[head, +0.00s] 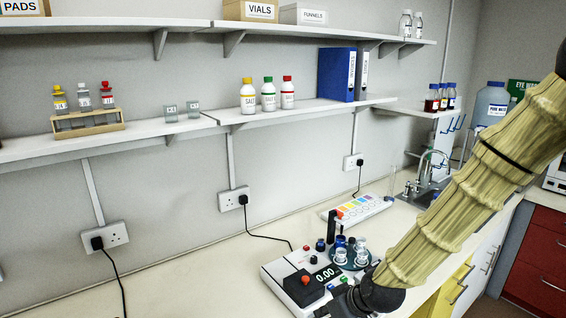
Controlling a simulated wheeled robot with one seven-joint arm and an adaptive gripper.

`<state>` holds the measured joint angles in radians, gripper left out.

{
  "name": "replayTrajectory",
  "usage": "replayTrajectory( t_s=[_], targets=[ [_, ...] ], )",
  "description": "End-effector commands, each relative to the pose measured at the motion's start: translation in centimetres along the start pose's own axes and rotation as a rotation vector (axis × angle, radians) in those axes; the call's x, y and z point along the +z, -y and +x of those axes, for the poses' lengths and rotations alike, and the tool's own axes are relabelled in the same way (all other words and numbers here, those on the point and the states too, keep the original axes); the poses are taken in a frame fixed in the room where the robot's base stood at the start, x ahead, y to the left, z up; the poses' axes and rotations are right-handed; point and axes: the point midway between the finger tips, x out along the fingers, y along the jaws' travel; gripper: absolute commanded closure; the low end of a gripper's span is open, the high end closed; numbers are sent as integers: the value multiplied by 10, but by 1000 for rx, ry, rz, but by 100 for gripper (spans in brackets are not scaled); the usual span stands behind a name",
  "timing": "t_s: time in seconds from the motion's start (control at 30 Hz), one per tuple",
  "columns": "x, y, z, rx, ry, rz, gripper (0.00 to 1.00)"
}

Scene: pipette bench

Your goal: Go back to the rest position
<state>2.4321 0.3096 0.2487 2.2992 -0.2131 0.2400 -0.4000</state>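My arm comes in from the right in a ribbed tan sleeve and reaches down to the bench. My gripper (346,303) is the dark part at the bottom edge of the head view, at the front right of a white balance-like device (277,270). Its fingers are cut off or hidden, so I cannot tell if it is open, shut or holding anything. The device has a 0.00 display, a red button on a black block and a round plate (352,261) bearing several small blue-capped and clear vials.
Black cables run from wall sockets (105,236) to the bench. The bench (200,290) is clear left of the device.

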Motion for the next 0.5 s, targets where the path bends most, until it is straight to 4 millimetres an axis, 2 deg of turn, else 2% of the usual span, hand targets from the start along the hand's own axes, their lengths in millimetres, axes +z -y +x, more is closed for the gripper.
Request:
replayTrajectory(
  t_s=[0.03, 0.2, 0.5],
  targets=[
    [23, 0, 13, 3, 33, 32, 100],
    [95, -2, 46, 31, 118, 148, 100],
    [224, 3, 81, 104, 268, 326, 100]
  ],
)
